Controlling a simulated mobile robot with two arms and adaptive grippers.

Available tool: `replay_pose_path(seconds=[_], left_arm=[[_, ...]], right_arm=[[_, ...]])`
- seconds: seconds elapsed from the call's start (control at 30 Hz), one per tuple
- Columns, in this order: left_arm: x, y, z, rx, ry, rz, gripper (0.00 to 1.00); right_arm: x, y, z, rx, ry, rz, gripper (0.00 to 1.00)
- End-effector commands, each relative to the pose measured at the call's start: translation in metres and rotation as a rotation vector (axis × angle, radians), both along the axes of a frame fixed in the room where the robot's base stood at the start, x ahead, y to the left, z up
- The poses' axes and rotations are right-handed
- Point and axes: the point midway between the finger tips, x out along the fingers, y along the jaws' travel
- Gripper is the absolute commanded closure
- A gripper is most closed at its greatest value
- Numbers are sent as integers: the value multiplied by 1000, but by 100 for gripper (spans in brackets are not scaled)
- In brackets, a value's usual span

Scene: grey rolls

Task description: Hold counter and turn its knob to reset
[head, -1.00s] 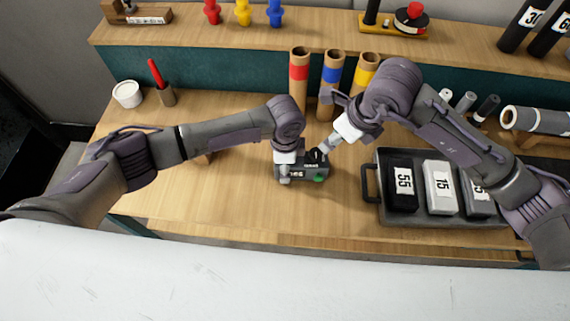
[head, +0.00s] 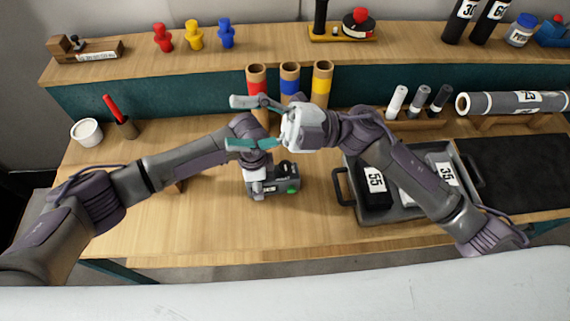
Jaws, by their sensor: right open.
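The counter (head: 280,180), a small dark box with a green part at its front right, sits on the wooden table. Its dark knob (head: 286,168) is on top; the display digits are too small to read. My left gripper (head: 257,186) points down at the counter's left part, with a finger against its front face; it appears shut on it, and the far finger is hidden. My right gripper (head: 232,122) is open and empty, fingers pointing left, above and behind the counter, apart from the knob. It partly covers my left wrist.
A grey tray (head: 345,190) with numbered blocks stands right of the counter. Red, blue and yellow banded tubes (head: 322,85) stand behind. A white cup (head: 87,132) and a holder with a red stick (head: 125,127) are at left. The table's front left is clear.

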Motion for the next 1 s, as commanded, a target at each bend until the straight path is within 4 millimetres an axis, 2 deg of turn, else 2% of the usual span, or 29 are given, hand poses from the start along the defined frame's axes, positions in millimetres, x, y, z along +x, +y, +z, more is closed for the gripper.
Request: replay_pose_path(seconds=[0.13,0.27,0.37,0.5,0.6,0.7,0.8,0.93,0.97,1.0], left_arm=[[0,0,0,0,-1,0,91],[0,0,0,-1,-1,0,91],[0,0,0,-1,-1,0,91],[0,0,0,-1,-1,0,91],[0,0,0,-1,-1,0,91],[0,0,0,-1,-1,0,91],[0,0,0,-1,-1,0,91],[0,0,0,-1,-1,0,91],[0,0,0,-1,-1,0,91],[0,0,0,-1,-1,0,91]], right_arm=[[49,-31,17,236,433,-98,40],[96,-68,5,431,824,-165,40],[127,-97,-21,575,1128,-201,40],[155,-132,-77,770,1561,-217,40],[161,-151,-126,904,1871,-200,40],[155,-163,-174,1033,2176,-153,40],[139,-167,-218,1156,2475,-60,40],[107,-165,-262,1302,2844,138,40],[99,-164,-269,-1266,-2784,-189,40],[87,-162,-277,-1209,-2677,-255,40]])
